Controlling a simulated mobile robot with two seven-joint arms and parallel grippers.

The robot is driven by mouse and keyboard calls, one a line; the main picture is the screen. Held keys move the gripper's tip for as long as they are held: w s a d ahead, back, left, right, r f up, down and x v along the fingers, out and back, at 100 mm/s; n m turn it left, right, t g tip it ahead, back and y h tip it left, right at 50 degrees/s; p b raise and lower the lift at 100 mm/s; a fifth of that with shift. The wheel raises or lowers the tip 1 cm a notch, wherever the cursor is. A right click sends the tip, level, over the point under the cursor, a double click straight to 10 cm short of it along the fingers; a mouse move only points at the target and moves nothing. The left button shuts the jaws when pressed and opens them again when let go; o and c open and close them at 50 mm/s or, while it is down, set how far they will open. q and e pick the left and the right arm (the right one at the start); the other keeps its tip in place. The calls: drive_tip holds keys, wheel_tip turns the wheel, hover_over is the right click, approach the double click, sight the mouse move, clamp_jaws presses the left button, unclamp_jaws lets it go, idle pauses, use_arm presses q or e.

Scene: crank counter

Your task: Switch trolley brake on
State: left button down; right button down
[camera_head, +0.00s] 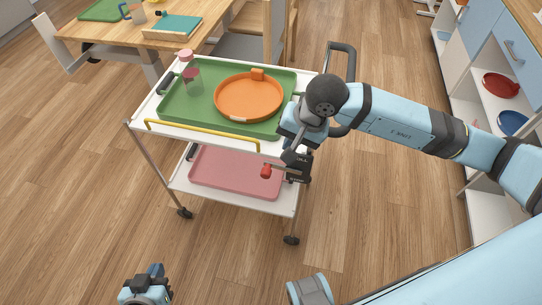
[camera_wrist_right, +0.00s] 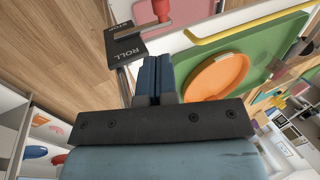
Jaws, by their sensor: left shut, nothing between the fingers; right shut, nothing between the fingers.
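The trolley (camera_head: 150,104) is a white two-shelf cart on castors. Its brake has a dark plate (camera_head: 297,162) at the right end and a red-knobbed lever (camera_head: 266,171) beside it, in front of the lower shelf. In the right wrist view the plate (camera_wrist_right: 125,47) reads ROLL and STOP, and the red knob (camera_wrist_right: 161,9) shows at the top edge. I cannot tell surely which label the lever points to. My right gripper (camera_wrist_right: 152,72) is shut and empty, close to the plate and apart from the red knob. My left gripper (camera_head: 155,271) is shut and empty, low over the floor.
A green tray (camera_head: 185,113) with an orange round tray (camera_head: 248,98) and a pink-lidded jar (camera_head: 192,80) is on top. A yellow rail (camera_head: 200,136) crosses the front. A pink tray (camera_head: 225,172) lies below. Shelves stand right, a table (camera_head: 105,28) behind. Floor in front is clear.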

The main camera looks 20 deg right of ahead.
sight(269, 171)
drive_tip(key=x, duration=1.3)
drive_tip(key=shift+a+r, duration=0.1)
